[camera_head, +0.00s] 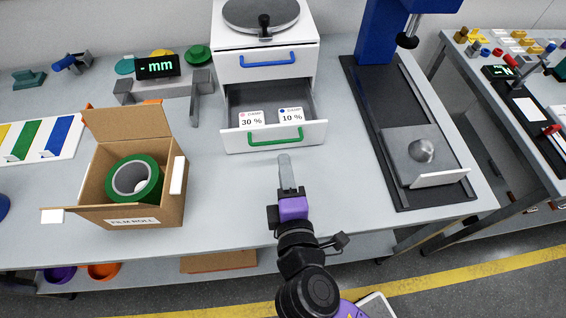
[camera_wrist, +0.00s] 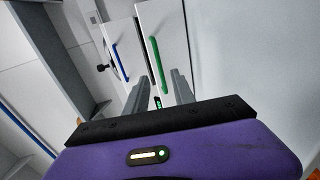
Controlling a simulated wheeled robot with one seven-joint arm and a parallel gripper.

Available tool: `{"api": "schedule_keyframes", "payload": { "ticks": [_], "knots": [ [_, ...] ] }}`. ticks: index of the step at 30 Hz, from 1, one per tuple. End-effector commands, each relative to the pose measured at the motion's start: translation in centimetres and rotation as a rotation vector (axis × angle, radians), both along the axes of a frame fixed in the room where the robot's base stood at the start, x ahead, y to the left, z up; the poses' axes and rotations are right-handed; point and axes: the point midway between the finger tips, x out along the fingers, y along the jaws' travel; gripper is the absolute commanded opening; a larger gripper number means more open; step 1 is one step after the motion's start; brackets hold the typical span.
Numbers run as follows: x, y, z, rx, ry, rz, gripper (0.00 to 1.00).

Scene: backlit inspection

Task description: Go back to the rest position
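My gripper (camera_head: 286,170) is held over the front part of the workbench, just in front of the drawer unit. In the wrist view my gripper (camera_wrist: 161,88) shows two grey fingers with a gap between them and nothing held. The lower drawer (camera_head: 234,141) stands pulled out, with a green handle (camera_head: 275,141). The fingertips are in front of this handle, apart from it in the picture. The green handle also shows beyond the fingers in the wrist view (camera_wrist: 158,68). The upper drawer with the blue handle (camera_head: 267,62) is closed.
The open drawer holds cards marked 30 % (camera_head: 251,118) and 10 % (camera_head: 291,116). An open cardboard box (camera_head: 115,210) with a green roll (camera_head: 152,187) stands left. A blue-columned stand (camera_head: 376,125) is at right.

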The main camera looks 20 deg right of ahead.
Motion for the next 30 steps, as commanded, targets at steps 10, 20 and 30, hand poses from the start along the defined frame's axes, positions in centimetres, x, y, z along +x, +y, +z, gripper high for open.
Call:
{"api": "schedule_keyframes", "payload": {
  "ticks": [10, 20, 30],
  "knots": [
    [0.2, 0.3, 0.2, 0.02, -0.013, 0.008, 0.31],
    [-1.3, 5.7, 0.8, 0.513, -0.098, 0.243, 0.31],
    [-10.7, 3.2, 1.7, 1.15, -0.141, 0.252, 0.31]
  ]
}}
